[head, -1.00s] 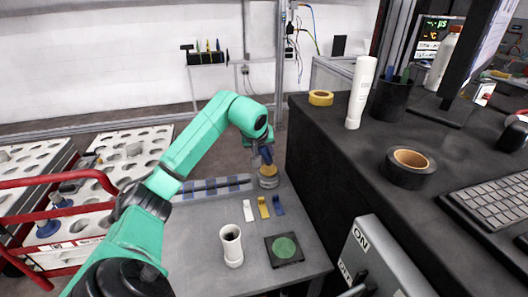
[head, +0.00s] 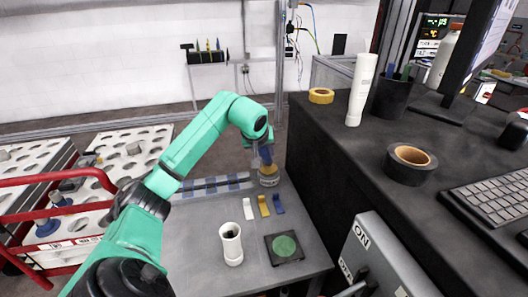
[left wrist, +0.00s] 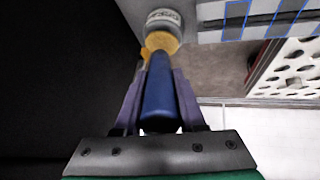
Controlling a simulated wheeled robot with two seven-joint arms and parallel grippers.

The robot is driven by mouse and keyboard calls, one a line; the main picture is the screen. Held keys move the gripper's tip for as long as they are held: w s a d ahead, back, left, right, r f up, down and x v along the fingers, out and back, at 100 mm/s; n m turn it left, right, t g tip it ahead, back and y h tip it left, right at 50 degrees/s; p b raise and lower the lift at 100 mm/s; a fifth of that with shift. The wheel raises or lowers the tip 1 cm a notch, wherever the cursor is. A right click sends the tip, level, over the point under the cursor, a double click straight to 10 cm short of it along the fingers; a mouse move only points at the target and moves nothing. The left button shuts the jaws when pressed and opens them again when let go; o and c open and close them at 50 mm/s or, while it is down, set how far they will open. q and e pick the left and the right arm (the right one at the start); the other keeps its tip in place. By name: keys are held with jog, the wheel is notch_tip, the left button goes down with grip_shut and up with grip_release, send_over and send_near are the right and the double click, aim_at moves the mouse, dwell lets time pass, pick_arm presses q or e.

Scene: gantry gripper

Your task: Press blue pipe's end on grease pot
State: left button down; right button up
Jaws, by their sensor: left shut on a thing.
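The blue pipe (left wrist: 160,92) is held between the fingers of my left gripper (left wrist: 157,98), which is shut on it. In the head view the left gripper (head: 265,155) is at the back right of the grey table, directly above the grease pot (head: 268,181). The pot is a small round grey container with yellow-brown grease on top. It also shows in the left wrist view (left wrist: 163,17), past the pipe's far end. The pipe's end overlaps the yellow grease there; I cannot tell how firmly it touches. My right gripper is not in view.
White, yellow (head: 263,205) and blue (head: 278,203) small pieces lie in front of the pot. A white cup (head: 231,245) and a dark pad with a green disc (head: 285,247) stand nearer. A black desk (head: 330,150) rises close on the right.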

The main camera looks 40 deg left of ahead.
pick_arm(q)
jog(key=shift+f+b, duration=0.4)
jog(key=shift+f, duration=0.25)
dwell(0.4)
dwell(1.4)
jog(key=shift+f+p, duration=0.25)
jog(key=shift+p, duration=0.3)
dwell(1.2)
notch_tip(320, 180, up, 7)
jog(key=p, duration=0.7)
jog(key=shift+r, duration=0.15)
dwell(0.5)
